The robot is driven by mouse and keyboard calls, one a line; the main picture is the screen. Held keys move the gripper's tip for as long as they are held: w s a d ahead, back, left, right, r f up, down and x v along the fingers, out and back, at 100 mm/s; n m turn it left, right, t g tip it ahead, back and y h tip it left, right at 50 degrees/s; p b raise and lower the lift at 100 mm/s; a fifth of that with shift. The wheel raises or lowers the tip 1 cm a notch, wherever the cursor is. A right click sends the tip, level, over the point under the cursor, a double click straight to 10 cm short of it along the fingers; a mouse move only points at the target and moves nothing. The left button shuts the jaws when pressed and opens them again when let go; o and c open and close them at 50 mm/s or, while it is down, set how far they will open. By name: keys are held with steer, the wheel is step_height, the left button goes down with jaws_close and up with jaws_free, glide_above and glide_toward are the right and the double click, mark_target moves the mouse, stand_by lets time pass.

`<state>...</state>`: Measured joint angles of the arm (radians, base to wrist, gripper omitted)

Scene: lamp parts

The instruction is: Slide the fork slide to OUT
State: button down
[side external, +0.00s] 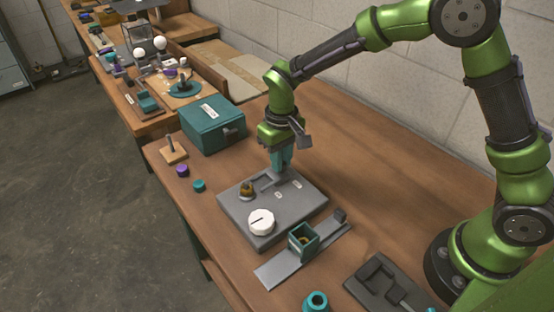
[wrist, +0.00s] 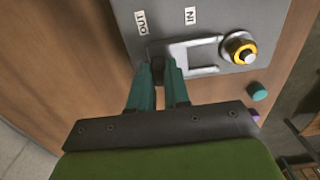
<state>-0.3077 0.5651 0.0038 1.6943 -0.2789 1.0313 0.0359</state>
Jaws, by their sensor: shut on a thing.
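A grey base plate (side external: 285,212) lies on the bench. The wrist view shows its OUT label (wrist: 141,22), its IN label (wrist: 190,15) and a recess with the pale, U-shaped fork slide (wrist: 196,42). My gripper (side external: 281,172) points down at the far edge of the plate. In the wrist view its teal fingers (wrist: 160,72) are shut on the fork slide's handle, mostly hidden between them. The handle stands nearer the OUT side than the IN side. Whether it is at the end of its travel is unclear.
A teal box (side external: 211,124) is behind. A teal square holder (side external: 303,239) sits on a metal strip in front.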

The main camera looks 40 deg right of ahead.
steer(key=shift+d, duration=0.95)
steer(key=c, duration=1.1)
jaws_free()
steer(key=shift+a, duration=0.1)
steer(key=shift+r, duration=0.15)
steer(key=shift+r, duration=0.35)
step_height(320, 180, up, 16)
